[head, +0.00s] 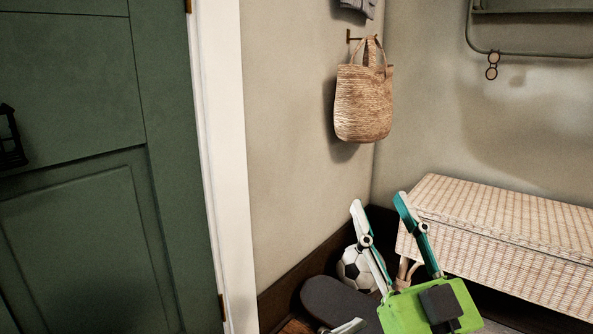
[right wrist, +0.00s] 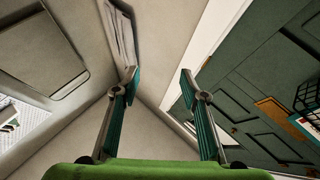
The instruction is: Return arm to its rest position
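My right gripper (head: 378,203) is raised in the lower middle of the head view, its green body below and its two teal and grey fingers pointing up. The fingers are spread apart with nothing between them. The right wrist view also shows the right gripper (right wrist: 159,77) open and empty, with walls and the green door beyond it. A small grey and teal piece shows at the bottom edge of the head view, left of the green body. It looks like a fingertip of my left gripper (head: 347,327); the rest is out of frame.
A wicker chest (head: 500,225) stands right of my right gripper. Behind the gripper are a soccer ball (head: 355,268) and a dark skateboard-like board (head: 335,298). A woven bag (head: 363,105) hangs on the wall above. A green door (head: 80,200) fills the left.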

